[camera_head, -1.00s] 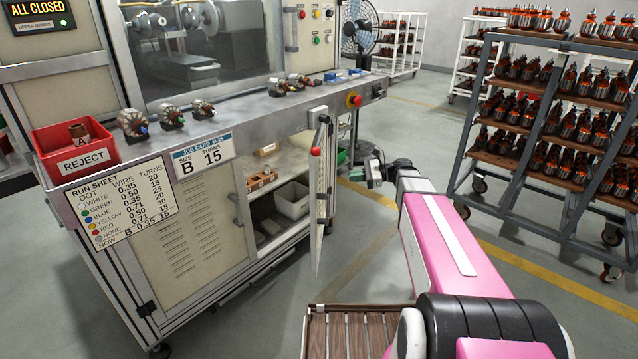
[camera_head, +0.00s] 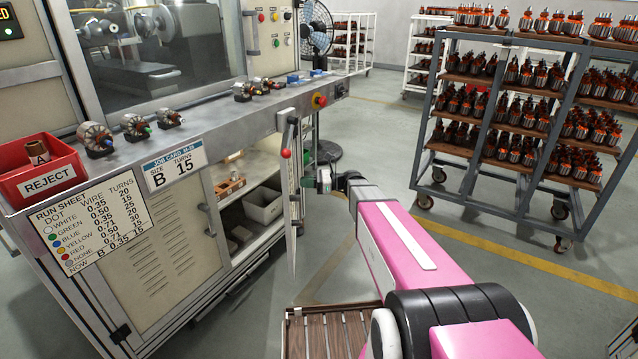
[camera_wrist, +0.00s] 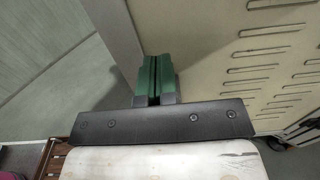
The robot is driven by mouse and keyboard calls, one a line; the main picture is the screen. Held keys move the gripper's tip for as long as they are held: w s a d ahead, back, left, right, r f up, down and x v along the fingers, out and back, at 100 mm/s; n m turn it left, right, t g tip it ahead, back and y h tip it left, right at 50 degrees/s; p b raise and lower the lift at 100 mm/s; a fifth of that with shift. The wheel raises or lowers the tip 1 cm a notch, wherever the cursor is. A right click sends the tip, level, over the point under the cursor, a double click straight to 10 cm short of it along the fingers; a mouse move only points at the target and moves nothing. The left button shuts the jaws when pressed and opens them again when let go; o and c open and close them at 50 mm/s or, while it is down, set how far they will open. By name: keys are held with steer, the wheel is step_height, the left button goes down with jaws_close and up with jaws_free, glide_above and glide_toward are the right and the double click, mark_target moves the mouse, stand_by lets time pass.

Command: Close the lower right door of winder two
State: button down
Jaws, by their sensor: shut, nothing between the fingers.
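The lower right door (camera_head: 292,225) of the winder stands open, seen almost edge-on in the head view, jutting out from the cabinet front. The shelves inside (camera_head: 243,222) show to its left. My gripper (camera_head: 320,180) is just right of the door, on its outer side, partly hidden by my wrist. In the wrist view my gripper's green fingers (camera_wrist: 155,76) are shut with nothing between them. They point at a beige louvred panel (camera_wrist: 225,45) with a pale edge, apparently the door's outer face. I cannot tell whether they touch it.
The closed lower left door (camera_head: 150,255) is at left. The worktop (camera_head: 215,115) overhangs above with armatures and a red reject bin (camera_head: 40,185). A slatted wooden platform (camera_head: 325,330) lies in front. A loaded rack (camera_head: 480,110) stands right, with free floor between.

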mark_target(296, 197)
steer(key=shift+w+a, duration=0.1)
steer(key=shift+a, duration=1.9)
steer(key=shift+a, duration=0.1)
